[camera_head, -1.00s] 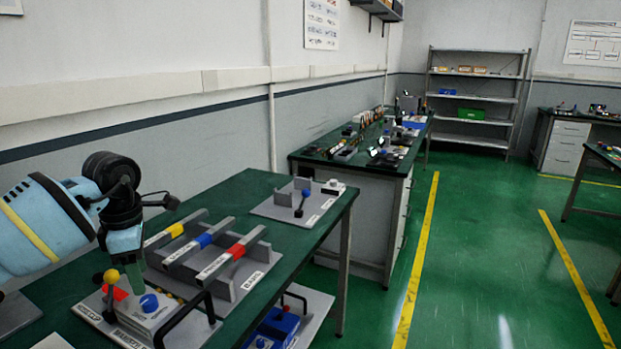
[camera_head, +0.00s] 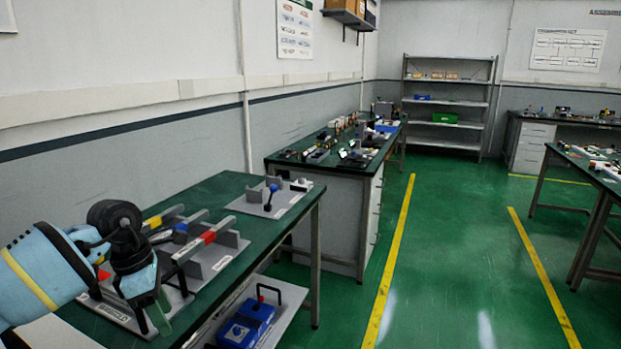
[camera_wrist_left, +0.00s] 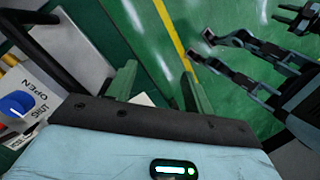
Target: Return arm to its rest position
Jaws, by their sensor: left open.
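A dark pronged part (camera_wrist_left: 240,65), which may be my right gripper, shows at the upper right there. My right gripper is not in the head view.
Grey fixtures with a yellow, a blue and a red block (camera_head: 208,237) stand on the bench (camera_head: 232,192) beside the arm. A blue box (camera_head: 247,322) with a black handle sits on a lower shelf. Open floor (camera_head: 440,260) lies to the right.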

